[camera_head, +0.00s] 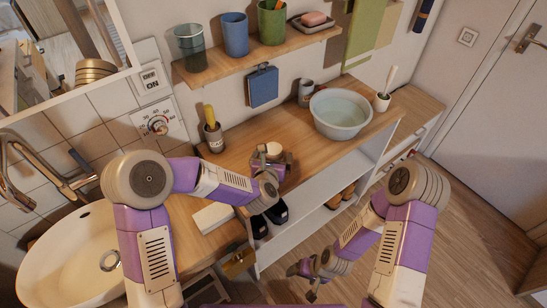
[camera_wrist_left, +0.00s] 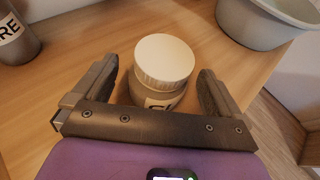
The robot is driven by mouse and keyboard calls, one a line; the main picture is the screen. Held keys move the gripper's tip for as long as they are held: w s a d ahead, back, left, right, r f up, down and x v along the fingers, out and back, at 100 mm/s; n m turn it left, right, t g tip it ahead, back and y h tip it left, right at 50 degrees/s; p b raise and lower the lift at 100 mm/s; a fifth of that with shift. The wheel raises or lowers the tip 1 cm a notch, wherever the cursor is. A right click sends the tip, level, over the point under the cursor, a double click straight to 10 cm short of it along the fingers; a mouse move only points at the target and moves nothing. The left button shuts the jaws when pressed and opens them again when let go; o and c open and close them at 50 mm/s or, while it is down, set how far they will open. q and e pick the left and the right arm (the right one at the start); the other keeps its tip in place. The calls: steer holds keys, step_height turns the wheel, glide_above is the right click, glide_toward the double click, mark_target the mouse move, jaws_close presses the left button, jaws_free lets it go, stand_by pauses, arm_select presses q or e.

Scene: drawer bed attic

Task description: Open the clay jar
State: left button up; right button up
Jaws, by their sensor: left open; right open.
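The jar (camera_wrist_left: 160,82) stands upright on the wooden counter, with a cream ribbed lid (camera_wrist_left: 164,60) on top and a partly hidden dark-lettered label. In the head view the jar (camera_head: 273,151) shows only in part behind my left gripper (camera_head: 272,160). My left gripper, also in the left wrist view (camera_wrist_left: 160,90), is open, with one finger on each side of the jar; the lid sits between the fingers. I cannot tell whether either finger touches it. My right gripper (camera_head: 305,272) is open and empty, low over the floor in front of the shelf unit.
A grey basin of water (camera_head: 341,112) stands right of the jar on the counter (camera_head: 235,145). A white block (camera_head: 213,217) lies near the sink (camera_head: 65,262). Shoes (camera_head: 277,212) sit on the shelf below.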

arm_select(q)
steer(key=shift+w, duration=0.1)
steer(key=c, duration=1.2)
step_height(320, 180, up, 10)
steer(key=p, duration=0.3)
steer(key=o, duration=0.5)
steer(key=c, duration=0.9)
steer(key=shift+a, duration=0.1)
